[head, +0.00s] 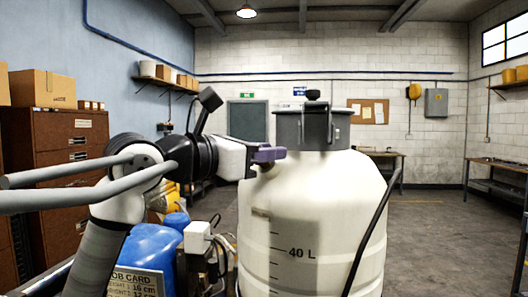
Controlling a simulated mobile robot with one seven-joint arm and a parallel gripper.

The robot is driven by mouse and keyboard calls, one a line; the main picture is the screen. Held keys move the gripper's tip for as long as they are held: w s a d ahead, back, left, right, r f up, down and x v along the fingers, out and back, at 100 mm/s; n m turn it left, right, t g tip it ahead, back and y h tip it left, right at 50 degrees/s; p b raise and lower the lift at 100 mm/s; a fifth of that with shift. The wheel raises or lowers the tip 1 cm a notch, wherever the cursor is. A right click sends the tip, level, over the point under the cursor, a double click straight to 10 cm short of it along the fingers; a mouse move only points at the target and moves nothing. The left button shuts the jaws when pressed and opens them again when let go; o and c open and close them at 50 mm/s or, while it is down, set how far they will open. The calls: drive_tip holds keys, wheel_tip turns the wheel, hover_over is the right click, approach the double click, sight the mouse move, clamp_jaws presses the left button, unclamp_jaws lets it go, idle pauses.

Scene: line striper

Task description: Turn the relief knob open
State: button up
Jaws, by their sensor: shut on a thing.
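A large white tank (315,225) with a "40 L" mark stands upright in the middle of the head view. A dark grey lid (290,127) with a handle and a black top knob (313,95) caps it. My gripper (268,155), with purple fingers, reaches in from the left to the tank's upper left shoulder, just beside the lid. Its jaws are shut on a small part there, which seems to be the relief knob. The fingers hide nearly all of that part, so its turn angle cannot be told.
A black hose (372,232) runs down the tank's right side. Blue containers (150,250), a job card (136,284) and a small white unit (198,238) sit low at the left. Brown cabinets (70,150) line the left wall. The floor (435,230) at right is open.

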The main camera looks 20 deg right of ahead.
drive_tip(key=shift+m+g, duration=0.3)
drive_tip(key=m+g, duration=0.1)
drive_tip(key=m, duration=0.1)
drive_tip(key=m+g, duration=0.3)
drive_tip(key=m, duration=0.1)
drive_tip(key=shift+s+d+g, duration=0.1)
drive_tip(key=shift+s+g, duration=0.15)
drive_tip(key=shift+g, duration=0.15)
drive_tip(key=m+g, duration=0.1)
drive_tip(key=m, duration=0.1)
drive_tip(key=m+g, duration=0.1)
drive_tip(key=m, duration=0.1)
drive_tip(key=shift+s+f+m+g+y, duration=0.15)
drive_tip(key=shift+m+g+y, duration=0.25)
drive_tip(key=m+g+y, duration=0.1)
drive_tip(key=m, duration=0.1)
drive_tip(key=m+g+y, duration=0.1)
drive_tip(key=m, duration=0.1)
drive_tip(key=shift+s+f+m+y, duration=0.15)
drive_tip(key=shift+s+m+y, duration=0.05)
drive_tip(key=shift+m+y, duration=0.2)
drive_tip(key=shift+a+f+m+g+y, duration=0.15)
drive_tip(key=shift+m+g+y, duration=0.15)
drive_tip(key=shift+m+y, duration=0.6)
drive_tip(key=shift+a+f+m+g+y, duration=0.1)
drive_tip(key=shift+m+g+y, duration=0.3)
drive_tip(key=shift+m, duration=0.8)
drive_tip(key=o, duration=1)
drive_tip(key=shift+s, duration=0.1)
drive_tip(key=shift+r, duration=0.2)
